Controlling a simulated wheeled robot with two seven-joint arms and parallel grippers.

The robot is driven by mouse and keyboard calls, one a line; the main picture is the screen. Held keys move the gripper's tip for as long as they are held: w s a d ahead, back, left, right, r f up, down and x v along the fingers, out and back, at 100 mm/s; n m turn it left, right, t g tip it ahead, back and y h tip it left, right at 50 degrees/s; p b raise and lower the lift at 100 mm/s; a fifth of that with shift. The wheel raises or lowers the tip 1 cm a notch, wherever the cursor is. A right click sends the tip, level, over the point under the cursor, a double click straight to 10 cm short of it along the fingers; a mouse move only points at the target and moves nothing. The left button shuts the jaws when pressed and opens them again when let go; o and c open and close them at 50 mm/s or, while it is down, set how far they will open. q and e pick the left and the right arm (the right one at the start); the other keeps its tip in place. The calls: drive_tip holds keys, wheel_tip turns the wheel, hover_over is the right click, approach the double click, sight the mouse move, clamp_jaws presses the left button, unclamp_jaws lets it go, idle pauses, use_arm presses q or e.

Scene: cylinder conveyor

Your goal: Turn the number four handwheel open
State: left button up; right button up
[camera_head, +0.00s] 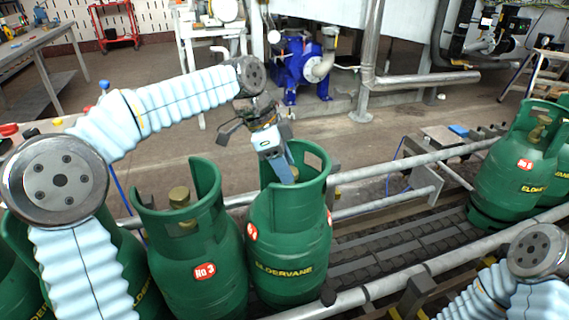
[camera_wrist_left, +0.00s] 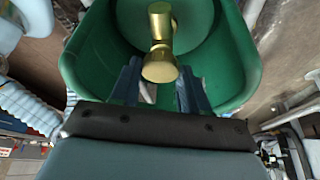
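The green cylinder (camera_head: 290,245) under my left gripper stands right of the one marked No 3; its own number label (camera_head: 251,231) is turned aside and hard to read. My left gripper (camera_head: 284,170) points down into its open collar. In the left wrist view the brass valve with its handwheel (camera_wrist_left: 160,66) lies between the two blue fingers of the gripper (camera_wrist_left: 158,88). The fingers are open, with a gap on each side of the brass. In the head view the gripper mostly hides this valve. My right gripper is out of view; only part of that arm shows at bottom right.
The No 3 cylinder (camera_head: 196,262) with its brass valve (camera_head: 181,198) stands close on the left. More green cylinders (camera_head: 512,180) stand at the right. Metal rails (camera_head: 400,283) flank the roller conveyor (camera_head: 385,250), which is bare between the groups.

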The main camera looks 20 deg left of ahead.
use_arm(q)
drive_tip(key=shift+c, duration=1.2)
drive_tip(key=shift+n, duration=0.3)
drive_tip(key=n, duration=0.1)
drive_tip(key=n+t+b, duration=0.1)
drive_tip(key=n, duration=0.1)
drive_tip(key=shift+s+d+t, duration=0.1)
drive_tip(key=shift+s+t, duration=0.1)
drive_tip(key=shift+t, duration=0.1)
drive_tip(key=n+t+y, duration=0.1)
drive_tip(key=n, duration=0.3)
drive_tip(key=shift+s+d+b, duration=0.1)
drive_tip(key=shift+b, duration=0.25)
drive_tip(key=n+y, duration=0.1)
drive_tip(key=n, duration=0.2)
drive_tip(key=shift+d+n+t+y, duration=0.1)
drive_tip(key=shift+n+t+y, duration=0.2)
drive_tip(key=shift+t+y, duration=0.1)
drive_tip(key=n, duration=0.2)
drive_tip(key=n+y, duration=0.1)
drive_tip(key=n, duration=0.1)
drive_tip(key=n+y, duration=0.1)
drive_tip(key=n, duration=0.1)
drive_tip(key=shift+d, duration=0.3)
drive_tip(key=n+y, duration=0.1)
drive_tip(key=n, duration=0.2)
drive_tip(key=n+g+y, duration=0.1)
drive_tip(key=n, duration=0.2)
drive_tip(key=shift+d+n+y, duration=0.15)
drive_tip(key=shift+n+y, duration=0.15)
